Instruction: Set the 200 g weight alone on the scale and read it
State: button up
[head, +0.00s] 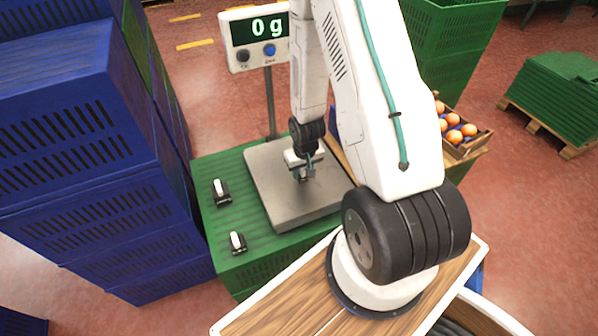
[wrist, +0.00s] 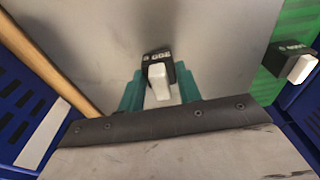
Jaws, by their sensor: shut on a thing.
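My gripper (head: 302,172) is over the middle of the scale's grey plate (head: 268,185). In the wrist view, its teal fingers (wrist: 160,92) are shut on a weight with a white handle and black body (wrist: 158,57). Its label is upside down; it may read 300 g, but I cannot be sure. The scale display (head: 261,29) reads 0 g. Two other weights stand on the green crate left of the scale, a far one (head: 221,190) and a near one (head: 238,242). One weight (wrist: 300,68) shows at the right in the wrist view, its label too blurred to read.
The scale stands on a green crate (head: 215,265). Blue crates (head: 85,130) are stacked close on the left. A box of oranges (head: 462,130) stands behind my arm on the right. The plate around the held weight is bare.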

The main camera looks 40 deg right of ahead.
jog(key=shift+f, duration=0.15)
jog(key=shift+f, duration=0.1)
jog(key=o, duration=1.1)
